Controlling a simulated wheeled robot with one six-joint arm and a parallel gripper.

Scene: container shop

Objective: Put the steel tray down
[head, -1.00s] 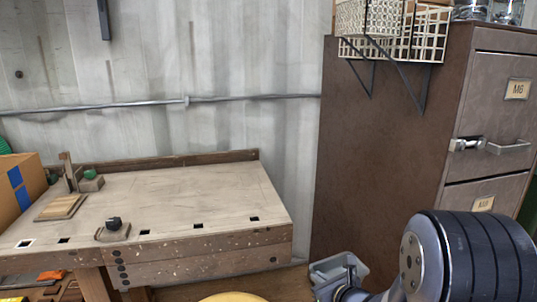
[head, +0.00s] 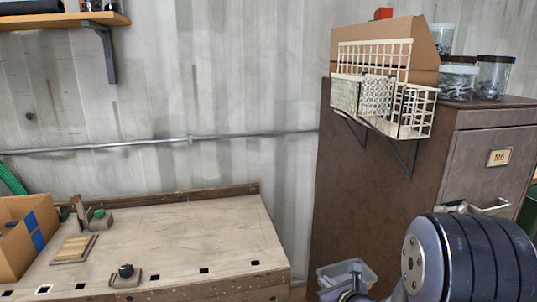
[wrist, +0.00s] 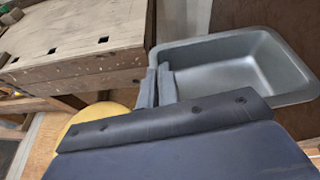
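The steel tray (wrist: 235,68) is a grey, deep, rectangular pan with a flat rim. It looks empty in the wrist view. My gripper (wrist: 160,84) is shut on the tray's left rim, with the fingers close together there. In the head view the tray (head: 326,277) shows at the bottom, right of the workbench, partly hidden by my arm. The tray is held out beside the workbench's front corner, in front of the brown cabinet's side. The fingers are hard to make out in the head view.
The wooden workbench (head: 190,235) has a broad clear top. A wooden block (head: 74,249), a dark knob (head: 126,271) and a cardboard box (head: 20,255) are at its left. A wire basket (head: 420,112) hangs beside the cabinet (head: 350,210). A yellow round thing (wrist: 95,115) is below.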

